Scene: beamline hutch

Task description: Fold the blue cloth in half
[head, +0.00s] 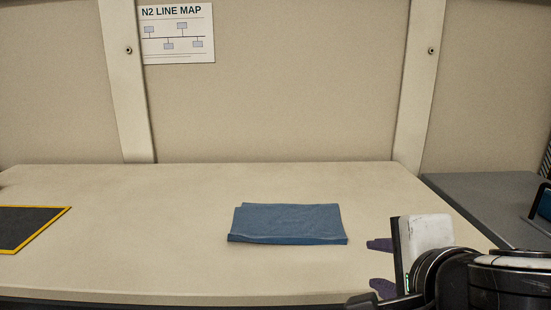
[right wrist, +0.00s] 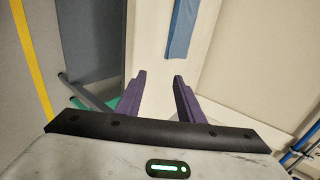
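The blue cloth (head: 288,223) lies flat on the cream table as a wide rectangle, near the middle. Its front edge looks thick, and a small step at its back left corner looks like two layers not quite lined up. Part of the cloth (right wrist: 183,28) also shows at the top of the right wrist view, beyond the fingers. My right gripper (head: 376,265) is to the right of the cloth, apart from it, with its purple fingers spread and nothing between them. The open fingers (right wrist: 157,78) also show in the right wrist view. My left gripper is not in view.
A dark mat with a yellow border (head: 28,228) lies at the table's left. The cream table (head: 150,220) is clear around the cloth. A grey surface (head: 480,195) adjoins at the right, with a dark rack holding something blue. A wall panel with a line map (head: 177,33) stands behind.

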